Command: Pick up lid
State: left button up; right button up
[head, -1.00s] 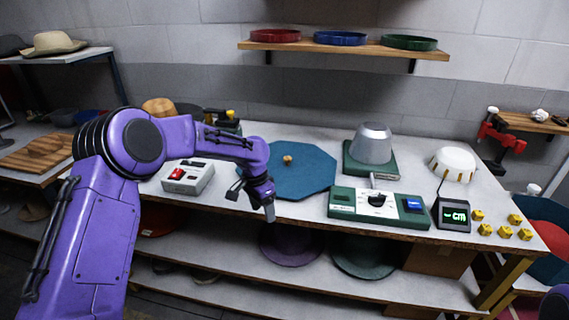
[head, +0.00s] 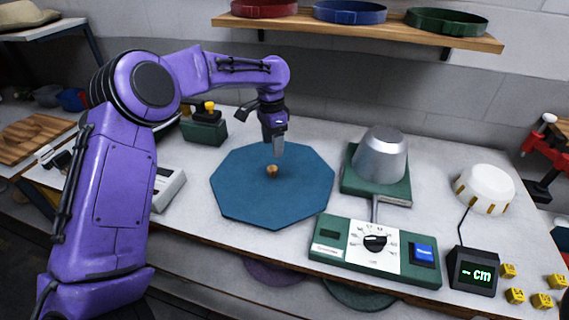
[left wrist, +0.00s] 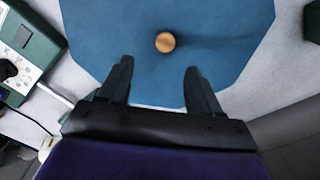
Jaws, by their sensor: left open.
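The lid (head: 247,201) is a flat blue octagonal panel with a small round wooden knob (head: 272,170) near its middle. It lies on the white table. In the left wrist view the lid (left wrist: 115,30) fills the upper middle, with the knob (left wrist: 165,42) ahead of the fingers. My left gripper (head: 277,150) points down above the lid, just behind the knob. In the left wrist view my left gripper (left wrist: 158,82) has its two dark fingers apart with nothing between them. My right gripper is not in view.
A metal hat form (head: 379,156) on a green base stands right of the lid. A green control box (head: 375,246) with a dial sits at the front. A white ribbed drum (head: 485,188), a small display (head: 472,270) and several yellow cubes (head: 515,295) lie further right. A shelf (head: 360,28) hangs behind.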

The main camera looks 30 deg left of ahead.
aim_at(272, 168)
pick_arm(q)
jog(key=f, duration=0.3)
jog(key=shift+s+a+f+p, duration=0.25)
jog(key=shift+s+f+p, duration=0.05)
jog(key=shift+a+f, duration=0.1)
jog(key=shift+f, duration=0.3)
jog(key=f+p, duration=0.1)
jog(key=f, duration=0.1)
jog(key=w+f, duration=0.1)
jog(key=f, duration=0.1)
jog(key=shift+f+p, duration=0.3)
jog(key=shift+p, duration=0.1)
jog(key=shift+a+f, duration=0.1)
jog(key=shift+f, duration=0.3)
jog(key=shift+s, duration=0.1)
jog(key=shift+c, duration=1.2)
grip_shut()
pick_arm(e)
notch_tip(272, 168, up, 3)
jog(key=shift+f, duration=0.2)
